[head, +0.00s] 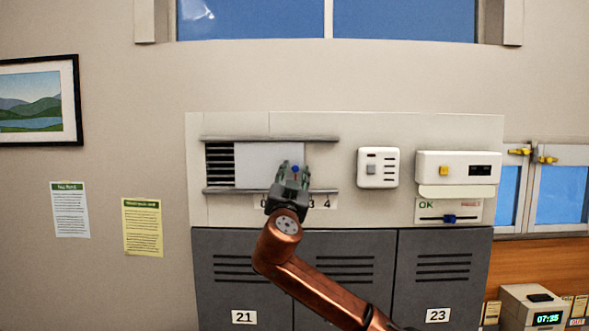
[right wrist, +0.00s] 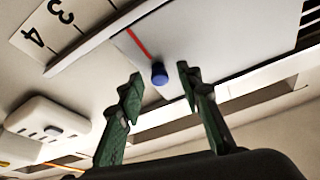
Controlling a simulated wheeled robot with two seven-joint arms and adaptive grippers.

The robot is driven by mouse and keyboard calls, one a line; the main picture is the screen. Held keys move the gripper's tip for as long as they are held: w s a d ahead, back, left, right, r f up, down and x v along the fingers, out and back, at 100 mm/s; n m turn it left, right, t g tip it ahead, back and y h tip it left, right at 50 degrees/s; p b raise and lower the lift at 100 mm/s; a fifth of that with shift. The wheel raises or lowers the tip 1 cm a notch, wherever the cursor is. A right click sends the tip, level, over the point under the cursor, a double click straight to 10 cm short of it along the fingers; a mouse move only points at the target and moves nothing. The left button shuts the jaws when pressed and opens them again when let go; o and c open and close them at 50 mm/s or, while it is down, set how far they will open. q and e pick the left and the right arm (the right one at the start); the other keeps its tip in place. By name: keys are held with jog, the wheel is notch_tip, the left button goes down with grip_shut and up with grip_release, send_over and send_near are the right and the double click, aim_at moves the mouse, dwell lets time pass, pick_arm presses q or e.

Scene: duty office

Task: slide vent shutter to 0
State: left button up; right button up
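The vent shutter (head: 262,163) is a pale grey plate between two horizontal rails, with dark louvres (head: 220,164) uncovered at its left. Its blue knob (head: 295,169) is near the plate's right end. A number scale (head: 322,202) runs under the lower rail; my right gripper (head: 294,170) hides its middle. In the right wrist view the blue knob (right wrist: 160,74) sits between the fingers of my open right gripper (right wrist: 158,74), with gaps on both sides. A red line (right wrist: 138,44) marks the plate beside the knob. My left gripper is out of view.
To the right on the wall panel are a white switch box (head: 378,168) and a wider white unit (head: 458,168) with a blue slider (head: 449,218) below. Grey lockers (head: 345,245) stand beneath.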

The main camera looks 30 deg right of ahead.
grip_shut()
dwell(0.4)
dwell(0.4)
